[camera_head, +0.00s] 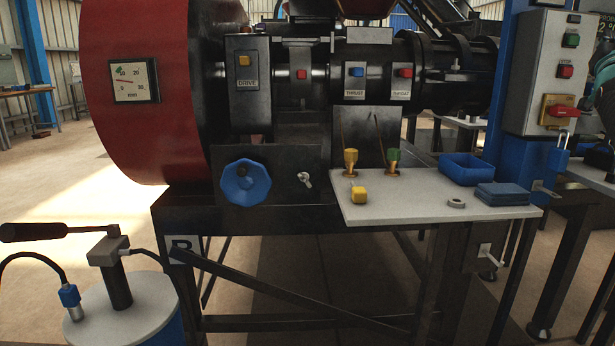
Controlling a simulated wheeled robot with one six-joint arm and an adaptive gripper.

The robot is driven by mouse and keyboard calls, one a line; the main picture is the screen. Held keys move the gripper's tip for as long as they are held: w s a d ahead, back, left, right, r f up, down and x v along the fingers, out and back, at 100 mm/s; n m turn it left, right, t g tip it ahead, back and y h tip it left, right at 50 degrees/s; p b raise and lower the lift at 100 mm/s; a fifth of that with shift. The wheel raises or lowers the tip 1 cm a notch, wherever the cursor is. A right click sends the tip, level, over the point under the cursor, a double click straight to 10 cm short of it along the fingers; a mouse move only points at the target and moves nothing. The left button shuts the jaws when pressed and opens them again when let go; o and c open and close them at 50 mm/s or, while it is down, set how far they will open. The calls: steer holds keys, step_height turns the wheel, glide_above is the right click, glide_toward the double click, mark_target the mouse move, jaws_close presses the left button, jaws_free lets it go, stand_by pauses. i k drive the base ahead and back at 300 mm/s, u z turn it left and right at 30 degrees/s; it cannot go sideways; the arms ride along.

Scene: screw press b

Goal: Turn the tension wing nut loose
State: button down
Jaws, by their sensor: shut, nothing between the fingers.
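A small silver wing-shaped piece (305,180), which looks like the wing nut, sits on the black front panel (285,160) of the press, right of a blue handwheel (245,183). It is tilted, and nothing touches it. I cannot tell how tight it is. A second small silver fitting (488,255) shows on a dark box below the right end of the white shelf; its exact shape is too small to tell. No label names either one. My gripper is not in this view.
The white shelf (385,211) holds a blue tray (466,170), a blue block (501,194), a grey ring (456,203) and yellow and green fittings. A hand pump (118,275) with a long lever stands lower left. A control box (540,75) stands right. Floor in front is partly clear.

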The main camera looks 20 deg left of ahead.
mark_target(301, 176)
steer(key=u, duration=0.95)
